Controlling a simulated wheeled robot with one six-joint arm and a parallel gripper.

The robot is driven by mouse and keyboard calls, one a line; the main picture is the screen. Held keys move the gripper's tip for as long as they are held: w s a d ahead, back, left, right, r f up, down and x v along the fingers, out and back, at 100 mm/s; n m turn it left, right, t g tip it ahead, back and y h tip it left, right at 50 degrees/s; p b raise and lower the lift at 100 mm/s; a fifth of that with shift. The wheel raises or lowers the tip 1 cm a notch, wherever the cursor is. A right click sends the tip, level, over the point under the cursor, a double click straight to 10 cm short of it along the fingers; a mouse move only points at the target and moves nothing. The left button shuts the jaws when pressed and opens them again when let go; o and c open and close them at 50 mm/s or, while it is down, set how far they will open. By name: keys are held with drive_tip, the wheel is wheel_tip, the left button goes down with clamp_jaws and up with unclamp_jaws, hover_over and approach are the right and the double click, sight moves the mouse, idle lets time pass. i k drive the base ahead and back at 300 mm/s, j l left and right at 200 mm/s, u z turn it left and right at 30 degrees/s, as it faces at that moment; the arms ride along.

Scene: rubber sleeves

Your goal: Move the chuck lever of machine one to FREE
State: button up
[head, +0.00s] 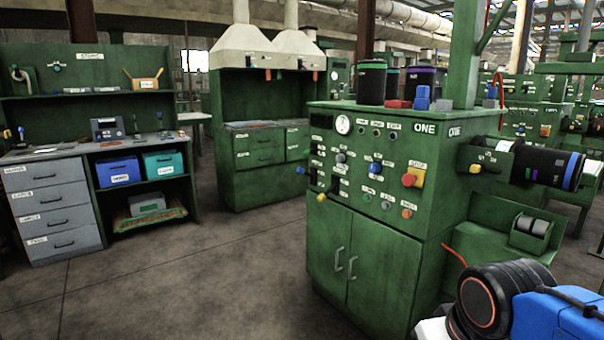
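Machine one (360,235) is the green cabinet right of centre, with the sign ONE (425,128) on its front. Its front panel carries a gauge, knobs, buttons and small white labels. A yellow knob (475,168) sits on a small dark box with white labels on the machine's right side, beside a black cylinder (545,166). A blue knob (301,170) and a yellow knob (321,197) stick out at the panel's left edge. The labels are too small to read, so I cannot tell which is the chuck lever or its setting. My gripper is not in view; part of my arm shows at the bottom right.
A red emergency-type button (409,180) on a yellow plate sits on the panel. Dark sleeve rolls (371,82) stand on top. A workbench (45,210) is at left, a hooded green cabinet (262,150) behind. The floor (210,270) left of the machine is clear.

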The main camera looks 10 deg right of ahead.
sight(299, 170)
drive_tip(key=i+j, duration=0.1)
drive_tip(key=i, duration=0.35)
drive_tip(key=i+j+u, duration=0.1)
drive_tip(key=i, duration=0.35)
